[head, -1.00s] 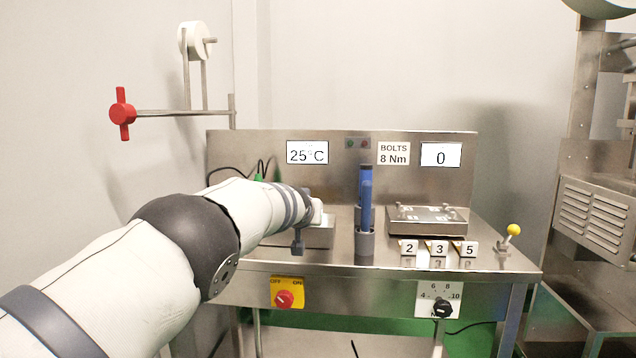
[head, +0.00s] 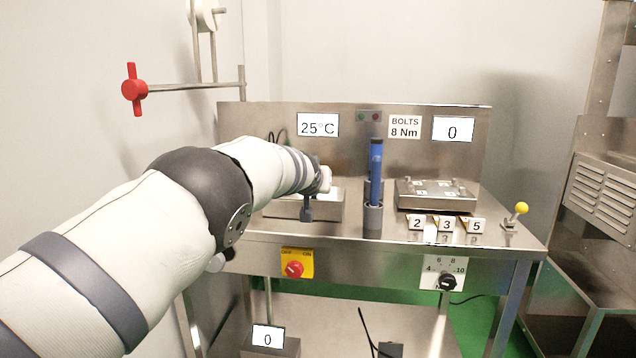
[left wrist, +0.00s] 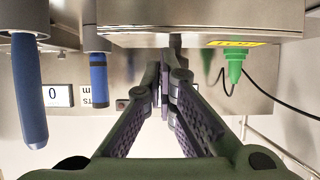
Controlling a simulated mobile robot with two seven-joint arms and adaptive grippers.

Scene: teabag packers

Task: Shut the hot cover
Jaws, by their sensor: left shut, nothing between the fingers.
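The hot unit is a steel box (head: 330,207) on the left of the bench, partly hidden behind my left arm. In the left wrist view, which is upside down, a steel box (left wrist: 200,22) with a yellow label crosses the top. My left gripper (left wrist: 166,78) is shut and empty, its fingertips just by that box's edge and a small dark part there. I cannot tell if they touch. My right gripper is out of view.
A steel plate block (head: 436,202), number blocks (head: 447,225) and a yellow-knobbed lever (head: 521,208) lie further right. A green plug (left wrist: 235,65) with a black cable shows in the wrist view.

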